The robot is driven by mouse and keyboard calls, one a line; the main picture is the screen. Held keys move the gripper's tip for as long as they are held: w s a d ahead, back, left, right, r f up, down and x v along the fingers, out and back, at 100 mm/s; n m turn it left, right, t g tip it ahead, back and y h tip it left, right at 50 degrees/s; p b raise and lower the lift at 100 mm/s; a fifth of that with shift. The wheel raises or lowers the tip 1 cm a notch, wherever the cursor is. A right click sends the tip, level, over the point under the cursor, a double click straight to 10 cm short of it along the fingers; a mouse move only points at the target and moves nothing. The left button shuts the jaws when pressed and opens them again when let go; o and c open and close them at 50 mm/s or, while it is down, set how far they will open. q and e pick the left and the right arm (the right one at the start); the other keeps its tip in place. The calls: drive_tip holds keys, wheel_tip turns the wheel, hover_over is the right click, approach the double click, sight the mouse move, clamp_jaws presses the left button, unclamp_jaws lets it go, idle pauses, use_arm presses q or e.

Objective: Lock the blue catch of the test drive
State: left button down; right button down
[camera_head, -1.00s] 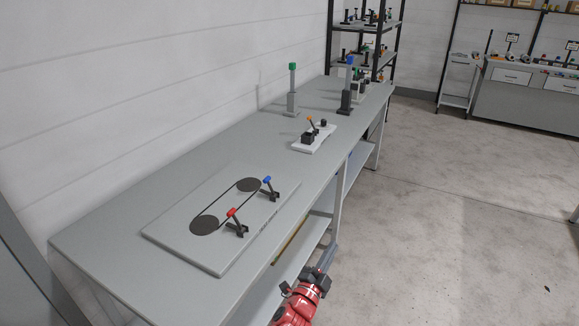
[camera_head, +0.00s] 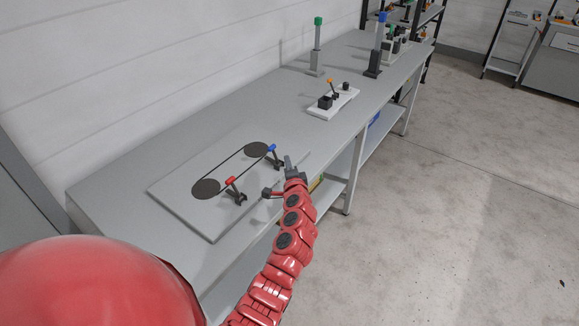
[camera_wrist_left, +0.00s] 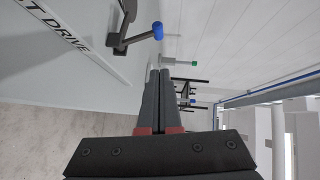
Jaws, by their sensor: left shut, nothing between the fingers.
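The test drive is a grey board (camera_head: 215,220) on the bench, with two dark discs joined by a belt. Its blue catch (camera_head: 272,148) is a dark lever with a blue knob, standing tilted at the board's right edge. In the left wrist view the blue catch (camera_wrist_left: 158,31) is above and slightly left of the fingertips, apart from them. My left gripper (camera_head: 288,161) is shut and empty, just right of the blue catch near the bench's front edge. Its closed fingers also show in the wrist view (camera_wrist_left: 160,73). My right gripper is not in view.
A red catch (camera_head: 231,182) stands nearer on the same board. Farther along the bench (camera_head: 150,150) are a white fixture (camera_head: 330,103), a green-topped post (camera_head: 317,50) and a blue-topped post (camera_head: 378,45). Open floor lies to the right.

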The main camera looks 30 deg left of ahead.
sight(273, 149)
use_arm(q)
drive_tip(key=w+a, duration=0.1)
drive_tip(key=a, duration=0.1)
drive_tip(key=w+a, duration=0.1)
drive_tip(key=w+a+f, duration=0.1)
drive_tip(key=a, duration=0.1)
drive_tip(key=shift+w+a+p, duration=0.2)
drive_tip(key=shift+a+p, duration=0.1)
drive_tip(key=shift+a, duration=0.45)
drive_tip(key=shift+w+a+r+n+g+p, duration=0.15)
drive_tip(key=shift+a+p, duration=0.15)
drive_tip(key=shift+p, duration=0.3)
drive_tip(key=shift+s+a+r+n+g+p, duration=0.15)
drive_tip(key=shift+a+p, duration=0.1)
drive_tip(key=shift+p, duration=0.3)
drive_tip(key=shift+a+f+h, duration=0.1)
drive_tip(key=shift+f+h, duration=0.05)
drive_tip(key=shift+h, duration=0.15)
drive_tip(key=shift+f, duration=0.2)
